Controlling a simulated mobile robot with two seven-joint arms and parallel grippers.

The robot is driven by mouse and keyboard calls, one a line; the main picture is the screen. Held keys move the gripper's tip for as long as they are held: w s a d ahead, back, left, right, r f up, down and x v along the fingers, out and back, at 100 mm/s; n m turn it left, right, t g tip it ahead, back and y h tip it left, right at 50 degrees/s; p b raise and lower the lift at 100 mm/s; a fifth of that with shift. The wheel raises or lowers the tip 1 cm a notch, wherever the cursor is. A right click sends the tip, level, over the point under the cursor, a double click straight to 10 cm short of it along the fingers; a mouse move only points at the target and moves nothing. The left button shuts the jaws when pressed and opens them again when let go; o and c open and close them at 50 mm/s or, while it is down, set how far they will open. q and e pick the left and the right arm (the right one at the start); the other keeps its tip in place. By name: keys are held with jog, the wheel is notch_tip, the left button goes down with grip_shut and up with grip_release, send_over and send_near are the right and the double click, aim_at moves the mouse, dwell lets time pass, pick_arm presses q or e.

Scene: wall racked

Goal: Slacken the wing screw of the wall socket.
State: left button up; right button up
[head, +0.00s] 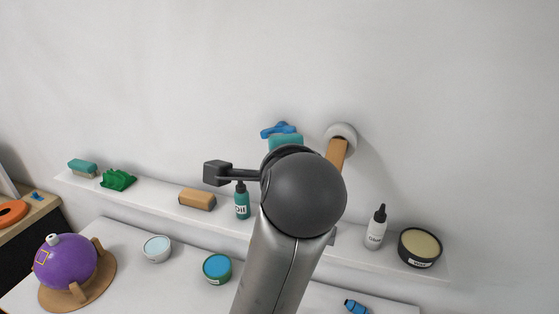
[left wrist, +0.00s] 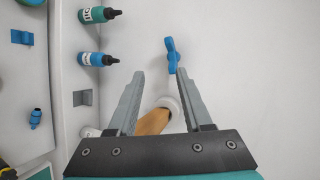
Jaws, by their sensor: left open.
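The wall socket is a white round fitting (head: 341,134) on the wall, with a tan wooden piece (head: 337,153) in it. The blue wing screw (head: 278,130) shows to its left in the head view. In the head view my arm hides the fingers. My right gripper is not in view.
A white wall shelf (head: 155,195) holds a teal bottle (head: 242,202), a white bottle (head: 376,230), a round tin (head: 419,247) and blocks. The wall above is bare.

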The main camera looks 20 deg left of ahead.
pick_arm(q)
jog(key=shift+s+d, duration=0.3)
jog(key=shift+s, duration=0.3)
jog(key=shift+s+d, duration=0.25)
jog(key=shift+s, duration=0.35)
